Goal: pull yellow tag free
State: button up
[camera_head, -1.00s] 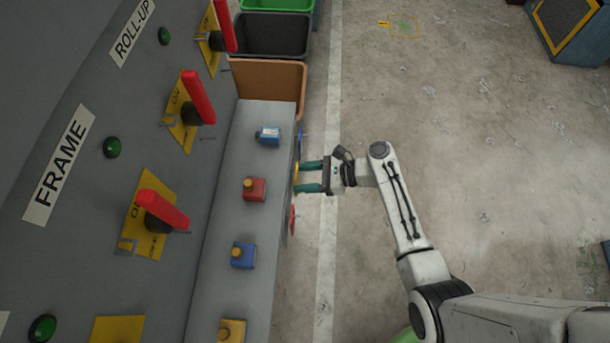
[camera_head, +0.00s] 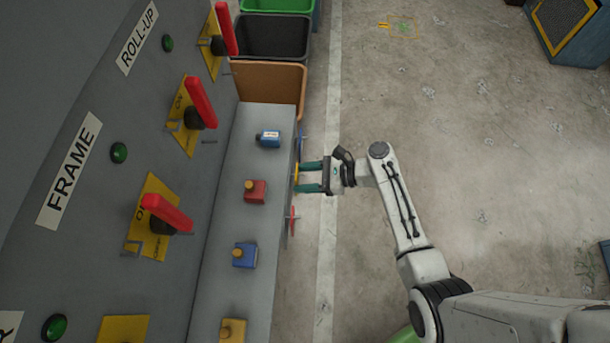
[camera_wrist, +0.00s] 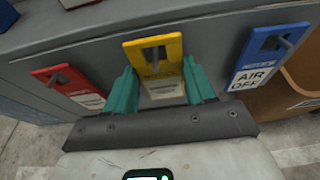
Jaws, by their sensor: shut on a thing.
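The yellow tag (camera_wrist: 174,48) hangs at the side face of the grey bench, with a peg showing in its opening. A white label with writing too small to read covers its lower part. My gripper (camera_wrist: 160,68) has its teal fingers on the tag's left and right edges and is shut on it. In the head view my gripper (camera_head: 299,177) is at the bench's right side, and only a thin yellow edge of the tag shows. A red tag (camera_wrist: 68,80) hangs to the left and a blue tag (camera_wrist: 268,52) reading AIR OFF to the right, both on pegs.
Several small padlocks, such as the red one (camera_head: 255,191), sit on the bench top (camera_head: 220,215). A brown bin (camera_head: 268,83) and a black bin (camera_head: 272,35) stand beyond it. Red levers (camera_head: 201,102) stick out from the panel. The floor (camera_head: 480,180) to the right is open.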

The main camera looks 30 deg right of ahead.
jog(key=shift+s+d+r, duration=0.1)
jog(key=shift+s+d, duration=0.25)
jog(key=shift+d, duration=0.15)
jog(key=shift+s+d+p, duration=0.25)
jog(key=shift+d+p, duration=0.05)
jog(key=shift+p, duration=0.1)
jog(key=shift+s+d, duration=0.15)
jog(key=shift+d, duration=0.1)
jog(key=shift+s+d, duration=0.2)
jog(key=shift+d, duration=0.1)
jog(key=shift+s+d+p, duration=0.2)
jog(key=shift+p, duration=0.1)
jog(key=shift+s+d+p, duration=0.25)
jog(key=shift+s+d, duration=0.5)
jog(key=shift+d, duration=0.3)
jog(key=shift+s+d+p, duration=0.25)
jog(key=shift+s+d, duration=0.45)
jog(key=shift+d, duration=0.3)
